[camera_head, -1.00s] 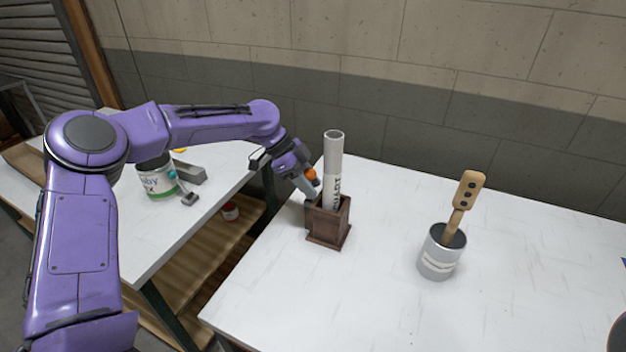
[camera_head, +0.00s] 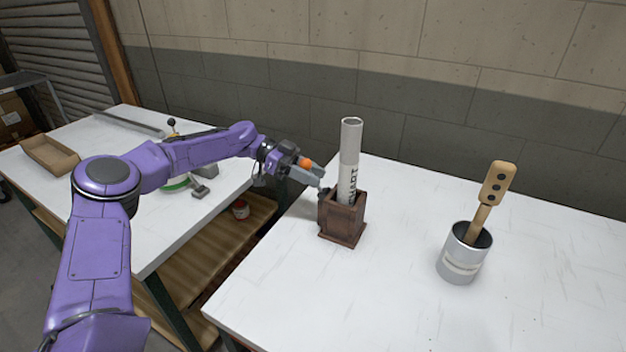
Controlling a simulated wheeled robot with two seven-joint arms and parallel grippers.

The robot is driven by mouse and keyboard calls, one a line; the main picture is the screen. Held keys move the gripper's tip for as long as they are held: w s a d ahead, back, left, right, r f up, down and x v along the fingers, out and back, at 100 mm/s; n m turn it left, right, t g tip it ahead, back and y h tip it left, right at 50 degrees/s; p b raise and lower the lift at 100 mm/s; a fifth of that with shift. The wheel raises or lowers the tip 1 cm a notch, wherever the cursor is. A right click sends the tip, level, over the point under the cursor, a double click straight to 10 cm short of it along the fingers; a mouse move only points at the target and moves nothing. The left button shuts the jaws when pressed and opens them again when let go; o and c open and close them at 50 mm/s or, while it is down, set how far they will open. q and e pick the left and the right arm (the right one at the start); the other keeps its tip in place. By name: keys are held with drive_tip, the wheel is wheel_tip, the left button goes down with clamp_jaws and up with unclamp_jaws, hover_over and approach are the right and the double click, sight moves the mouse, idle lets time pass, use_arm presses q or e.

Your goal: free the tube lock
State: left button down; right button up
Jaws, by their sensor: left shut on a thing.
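A white tube (camera_head: 349,155) with dark lettering stands upright in a dark brown wooden holder (camera_head: 343,222) on the near white table. A small dark piece (camera_head: 323,191), which looks like the tube lock, is at the holder's upper left edge. My left gripper (camera_head: 316,181) reaches in from the left and is shut on this small piece at its fingertips. I cannot tell whether the piece still touches the holder. An orange part (camera_head: 305,163) shows on the gripper. My right gripper is not in view.
A metal can (camera_head: 462,262) with a wooden-handled tool (camera_head: 492,190) stands right of the holder. The table (camera_head: 370,300) in front is clear.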

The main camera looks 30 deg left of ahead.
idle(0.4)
use_arm(q)
drive_tip(key=c, duration=0.8)
unclamp_jaws()
drive_tip(key=shift+a, duration=0.1)
drive_tip(key=shift+a+r, duration=0.1)
drive_tip(key=shift+a, duration=0.25)
drive_tip(key=b+v, duration=0.1)
drive_tip(key=v, duration=0.8)
drive_tip(key=shift+a+r+b, duration=0.1)
drive_tip(key=shift+a+b, duration=0.2)
drive_tip(key=shift+b, duration=0.1)
